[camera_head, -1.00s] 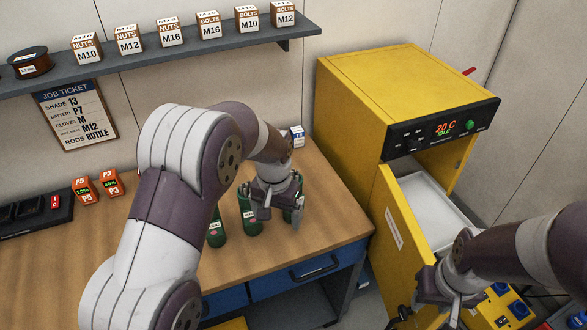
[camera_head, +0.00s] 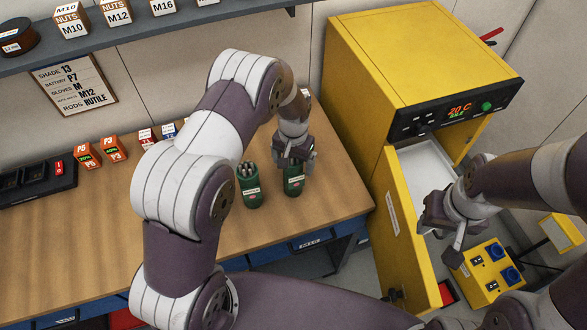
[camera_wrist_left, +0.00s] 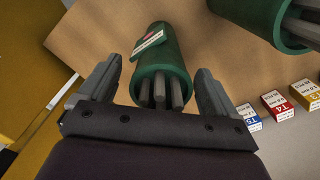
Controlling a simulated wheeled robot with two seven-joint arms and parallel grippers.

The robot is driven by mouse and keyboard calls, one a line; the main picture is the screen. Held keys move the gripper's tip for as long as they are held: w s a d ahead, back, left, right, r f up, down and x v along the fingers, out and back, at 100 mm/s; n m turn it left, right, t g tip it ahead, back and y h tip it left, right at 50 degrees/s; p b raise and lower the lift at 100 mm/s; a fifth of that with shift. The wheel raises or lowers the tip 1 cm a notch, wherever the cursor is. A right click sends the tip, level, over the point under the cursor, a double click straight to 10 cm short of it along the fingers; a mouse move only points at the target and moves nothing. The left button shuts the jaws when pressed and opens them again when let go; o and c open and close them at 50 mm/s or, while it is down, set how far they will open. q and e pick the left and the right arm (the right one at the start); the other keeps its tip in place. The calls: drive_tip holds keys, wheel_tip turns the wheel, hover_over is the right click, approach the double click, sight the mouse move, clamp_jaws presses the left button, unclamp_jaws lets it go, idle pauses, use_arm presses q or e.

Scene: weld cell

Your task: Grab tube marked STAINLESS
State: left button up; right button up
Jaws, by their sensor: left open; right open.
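Two green tubes holding grey rods stand on the wooden bench. The left tube (camera_head: 250,188) is uncovered in the head view; the right tube (camera_head: 294,184) is partly hidden by my left gripper (camera_head: 296,160). My left gripper is open. In the left wrist view its two fingers lie either side of the right tube (camera_wrist_left: 162,60), with a gap at each side. The other tube (camera_wrist_left: 262,18) is cut off at the top right there. Both tubes bear pale labels, but I cannot read STAINLESS on either. My right gripper (camera_head: 450,228) is open and empty by the yellow cabinet.
The yellow cabinet (camera_head: 400,65) stands right of the bench (camera_head: 110,225), its door (camera_head: 400,230) open. A shelf (camera_head: 150,32) with labelled boxes runs above. Small coloured boxes (camera_wrist_left: 272,103) and orange batteries (camera_head: 88,156) sit along the bench's back. The bench front is clear.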

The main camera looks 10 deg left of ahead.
use_arm(q)
drive_tip(key=f, duration=0.2)
drive_tip(key=shift+w+f, duration=0.3)
drive_tip(key=shift+w, duration=0.1)
drive_tip(key=shift+s+f, duration=0.1)
drive_tip(key=shift+s, duration=0.35)
drive_tip(key=shift+s+r, duration=0.15)
drive_tip(key=shift+r, duration=0.05)
drive_tip(key=shift+c, duration=0.6)
drive_tip(key=shift+w+f, duration=0.1)
drive_tip(key=shift+w, duration=0.15)
drive_tip(key=c, duration=1.5)
clamp_jaws()
use_arm(e)
drive_tip(key=shift+r, duration=0.85)
drive_tip(key=shift+f, duration=0.1)
